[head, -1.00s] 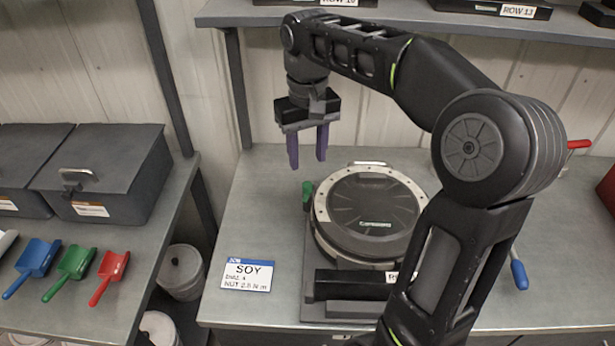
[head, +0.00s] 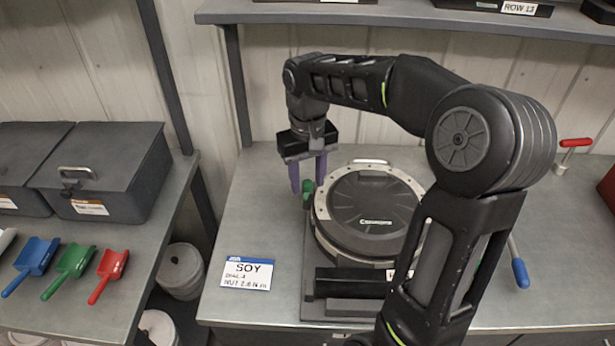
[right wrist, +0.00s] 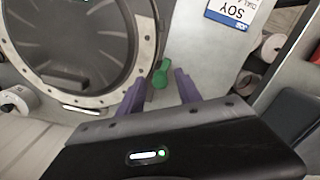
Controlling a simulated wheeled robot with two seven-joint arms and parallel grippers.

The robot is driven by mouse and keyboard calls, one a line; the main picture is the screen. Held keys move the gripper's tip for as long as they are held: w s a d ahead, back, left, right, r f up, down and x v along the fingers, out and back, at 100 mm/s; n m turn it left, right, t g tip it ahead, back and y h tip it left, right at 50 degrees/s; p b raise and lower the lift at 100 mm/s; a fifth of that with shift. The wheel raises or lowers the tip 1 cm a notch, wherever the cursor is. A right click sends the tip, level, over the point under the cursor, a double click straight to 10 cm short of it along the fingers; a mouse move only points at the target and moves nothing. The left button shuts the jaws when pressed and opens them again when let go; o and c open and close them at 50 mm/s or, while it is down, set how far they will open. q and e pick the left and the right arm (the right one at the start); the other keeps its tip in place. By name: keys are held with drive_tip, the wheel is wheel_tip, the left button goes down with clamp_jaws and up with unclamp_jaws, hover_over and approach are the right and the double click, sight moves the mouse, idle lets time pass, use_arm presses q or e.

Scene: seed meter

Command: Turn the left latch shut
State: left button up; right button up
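The seed meter (head: 372,212) is a round dark housing with a pale bolted rim on the bench. Its left latch is a green handle (head: 308,188) at the left of the rim; in the right wrist view the green handle (right wrist: 161,73) shows between and just beyond the fingertips. My right gripper (head: 308,188) has two purple fingers, spread apart, pointing down around the latch in the head view. In the right wrist view the open fingers (right wrist: 158,85) stand on either side of it, with gaps visible. Contact cannot be told. My left gripper is not in view.
A SOY card (head: 246,274) lies left of the meter. A blue-ended lever (head: 519,272) and a red-handled tool (head: 575,143) are at the right. A shelf (head: 400,14) runs above. My right arm crosses over the meter's right side.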

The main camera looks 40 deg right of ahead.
clamp_jaws()
idle(0.3)
drive_tip(key=shift+n, duration=0.4)
drive_tip(key=n, duration=0.7)
drive_tip(key=shift+n, duration=0.4)
drive_tip(key=n, duration=0.4)
drive_tip(key=shift+n, duration=0.3)
drive_tip(key=n, duration=0.4)
drive_tip(key=shift+n+p, duration=0.4)
